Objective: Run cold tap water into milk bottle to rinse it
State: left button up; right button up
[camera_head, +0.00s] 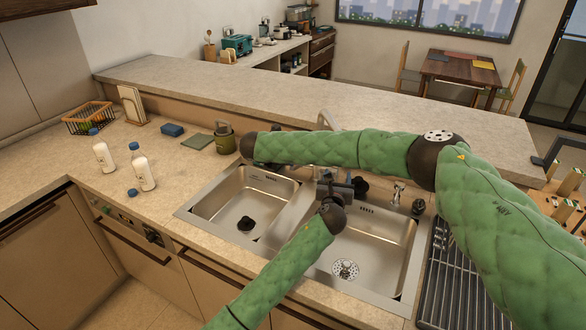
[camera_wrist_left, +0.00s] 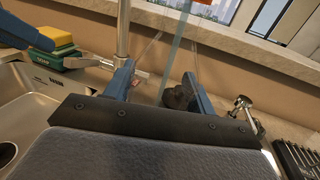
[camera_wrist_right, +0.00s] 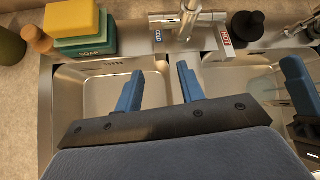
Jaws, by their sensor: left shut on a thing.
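My left gripper (camera_wrist_left: 160,88) is shut on a clear, see-through thing, seemingly the emptied milk bottle (camera_wrist_left: 150,62); only faint outlines show. A pale bluish band (camera_wrist_left: 174,62), like a water stream, runs down between its fingers. The chrome tap post (camera_wrist_left: 123,30) rises left of them. The tap (camera_wrist_right: 188,18) shows ahead in the right wrist view, with a blue cold label (camera_wrist_right: 158,36) and a red hot label (camera_wrist_right: 226,38). My right gripper (camera_wrist_right: 158,80) is open and empty, over the sink; a left gripper finger shows to its right. The head view hides the tap's base.
The double sink's left basin (camera_head: 222,205) and right basin (camera_head: 375,235) look empty of dishes. Two capped milk bottles (camera_head: 104,157) (camera_head: 146,173) and a loose blue cap (camera_head: 132,192) are on the left counter. A sponge on a soap box (camera_wrist_right: 85,35) stands by the tap. A dish rack (camera_head: 455,285) is right.

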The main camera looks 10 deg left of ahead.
aim_at(294, 167)
jog(key=x, duration=1)
jog(key=shift+f, duration=0.1)
grip_shut()
